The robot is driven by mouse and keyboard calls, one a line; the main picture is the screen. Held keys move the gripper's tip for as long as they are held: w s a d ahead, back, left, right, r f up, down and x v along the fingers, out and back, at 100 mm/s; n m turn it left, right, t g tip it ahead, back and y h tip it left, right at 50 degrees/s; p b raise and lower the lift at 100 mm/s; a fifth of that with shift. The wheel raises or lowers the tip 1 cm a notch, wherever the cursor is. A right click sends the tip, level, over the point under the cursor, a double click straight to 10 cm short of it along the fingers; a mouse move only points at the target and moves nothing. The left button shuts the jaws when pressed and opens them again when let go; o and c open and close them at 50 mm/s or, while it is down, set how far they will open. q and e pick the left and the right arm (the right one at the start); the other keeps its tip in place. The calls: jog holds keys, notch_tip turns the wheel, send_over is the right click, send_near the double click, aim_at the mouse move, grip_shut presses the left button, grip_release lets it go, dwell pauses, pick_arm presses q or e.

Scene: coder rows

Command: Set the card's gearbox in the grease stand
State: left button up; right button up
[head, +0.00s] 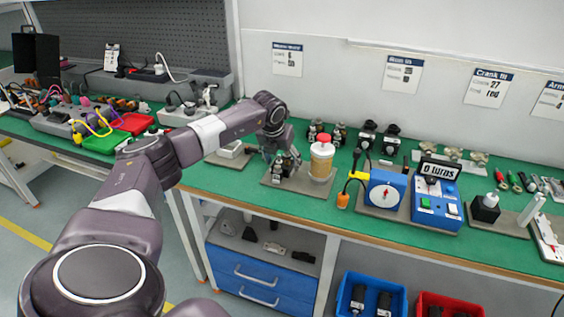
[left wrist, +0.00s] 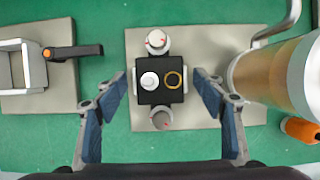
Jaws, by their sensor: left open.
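My left gripper (head: 277,157) is over the grey plate (head: 270,180) beside the grease jar (head: 321,160). In the left wrist view its fingers (left wrist: 163,88) are spread on either side of a black gearbox (left wrist: 160,95), with gaps showing. The gearbox has a pale round part and a brass ring on top. Round ends stick out above and below it, and pale pieces flank it. I cannot tell how it is seated. More dark gearbox-like units (head: 317,131) stand at the back. My right gripper is not in view.
A blue box with a dial (head: 386,190) and a blue turn counter reading "0 turns" (head: 437,206) stand to the right. A grey plate with a pale holder (left wrist: 38,70) lies left. Wall cards (head: 287,59) hang behind. Blue drawers (head: 262,270) are below the bench.

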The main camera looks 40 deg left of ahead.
pick_arm(q)
jog(key=shift+s+r, duration=0.1)
jog(key=shift+r, duration=0.05)
jog(key=v, duration=0.7)
jog(key=shift+r, duration=0.3)
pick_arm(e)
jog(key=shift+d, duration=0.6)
